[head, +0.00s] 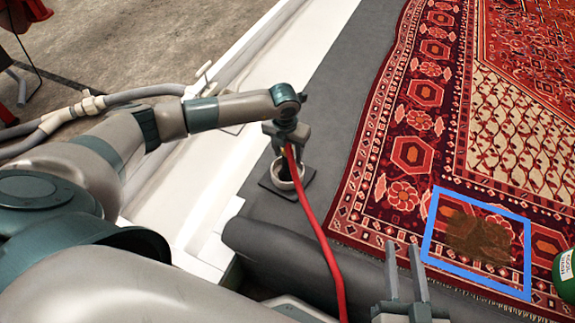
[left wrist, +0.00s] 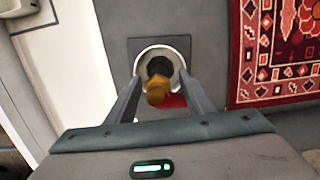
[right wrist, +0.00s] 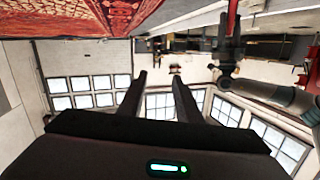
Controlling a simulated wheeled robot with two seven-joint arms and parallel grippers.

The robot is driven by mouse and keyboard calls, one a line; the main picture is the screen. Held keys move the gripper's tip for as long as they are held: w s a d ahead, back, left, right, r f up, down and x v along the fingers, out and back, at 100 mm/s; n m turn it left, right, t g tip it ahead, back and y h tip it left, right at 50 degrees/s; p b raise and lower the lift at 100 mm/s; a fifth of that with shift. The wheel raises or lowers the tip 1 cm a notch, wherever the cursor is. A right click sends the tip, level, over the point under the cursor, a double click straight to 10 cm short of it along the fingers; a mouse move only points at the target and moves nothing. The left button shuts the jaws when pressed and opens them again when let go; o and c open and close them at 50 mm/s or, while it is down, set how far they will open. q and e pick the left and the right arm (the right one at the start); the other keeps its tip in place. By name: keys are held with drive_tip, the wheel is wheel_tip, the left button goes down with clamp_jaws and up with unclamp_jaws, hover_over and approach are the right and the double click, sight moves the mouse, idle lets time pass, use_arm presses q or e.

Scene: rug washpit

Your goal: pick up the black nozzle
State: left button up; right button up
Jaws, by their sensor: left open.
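The black nozzle (left wrist: 159,66) stands in a pale round holder (left wrist: 141,62) on a dark square plate. In the left wrist view its yellow-brown end faces the camera. In the head view the holder (head: 298,178) sits beside the white ledge, and the nozzle is partly hidden by my left gripper. My left gripper (head: 287,148) is open above the holder, its two fingers on either side of the nozzle with gaps showing. A red hose (head: 322,235) runs from there toward the front. My right gripper (head: 403,248) is open and empty near the rug's front edge.
A patterned red rug (head: 410,150) covers the right side. A blue square outline (head: 428,240) surrounds a brown stain (head: 480,238) on it. A green container (head: 566,275) stands at the right edge. A grey pipe (head: 140,95) lies at the left.

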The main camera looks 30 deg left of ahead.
sight(288, 159)
use_arm(q)
drive_tip(key=shift+w+a+f+b, duration=0.1)
drive_tip(key=shift+w+f+b, duration=0.1)
drive_tip(key=shift+f, duration=0.85)
drive_tip(key=shift+w+f+b, duration=0.1)
drive_tip(key=shift+f+b, duration=0.05)
drive_tip(key=shift+f, duration=0.9)
use_arm(e)
drive_tip(key=r, duration=0.1)
drive_tip(key=r+t, duration=0.2)
drive_tip(key=shift+s+a+r+y, duration=0.1)
drive_tip(key=shift+a+y, duration=0.2)
drive_tip(key=shift+a, duration=0.05)
use_arm(q)
drive_tip(key=c, duration=1.1)
